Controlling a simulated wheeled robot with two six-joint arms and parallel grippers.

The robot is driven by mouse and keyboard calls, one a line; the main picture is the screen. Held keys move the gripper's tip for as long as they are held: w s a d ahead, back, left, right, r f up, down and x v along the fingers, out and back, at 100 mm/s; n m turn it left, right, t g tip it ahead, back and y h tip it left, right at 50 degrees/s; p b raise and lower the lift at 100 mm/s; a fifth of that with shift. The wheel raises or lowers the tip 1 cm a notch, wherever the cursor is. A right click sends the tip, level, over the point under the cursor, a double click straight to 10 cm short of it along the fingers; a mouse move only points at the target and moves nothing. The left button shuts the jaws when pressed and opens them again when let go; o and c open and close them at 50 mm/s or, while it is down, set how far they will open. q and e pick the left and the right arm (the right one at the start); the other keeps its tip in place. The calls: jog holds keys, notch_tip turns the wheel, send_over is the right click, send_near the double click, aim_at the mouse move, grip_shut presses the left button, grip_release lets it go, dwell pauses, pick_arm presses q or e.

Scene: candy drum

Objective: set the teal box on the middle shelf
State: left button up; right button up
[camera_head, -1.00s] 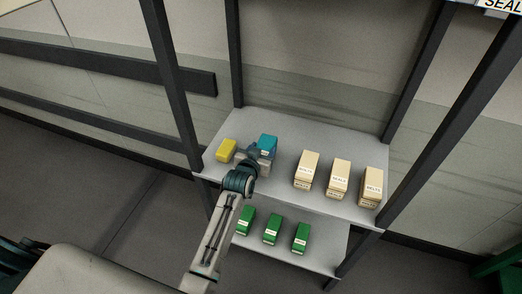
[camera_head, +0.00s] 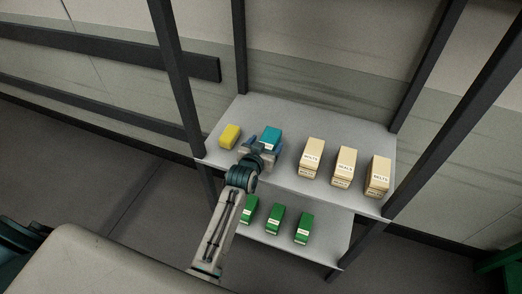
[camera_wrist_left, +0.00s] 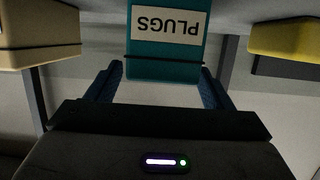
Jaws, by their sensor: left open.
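The teal box (camera_head: 270,137) labelled PLUGS stands on the upper of two visible grey shelf boards (camera_head: 335,128), between a yellow box and a row of cream boxes. It also shows in the left wrist view (camera_wrist_left: 165,62), upside down in the picture. My left gripper (camera_head: 261,150) is at the near side of the teal box. In the left wrist view its dark blue fingers (camera_wrist_left: 160,86) are apart, one on each side of the box's end, with gaps visible. The box's underside is not clearly visible. My right gripper is not in view.
The yellow box (camera_head: 229,136) is left of the teal box. Several cream boxes (camera_head: 313,158) stand to the right. Green boxes (camera_head: 275,219) stand on the lower board, below my left arm. Dark posts (camera_head: 177,85) frame the rack. Bare board lies behind the boxes.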

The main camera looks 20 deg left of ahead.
pick_arm(q)
jog(key=b+v, duration=0.2)
jog(key=v, duration=0.9)
jog(key=shift+s+b, duration=0.35)
jog(key=shift+r, duration=0.1)
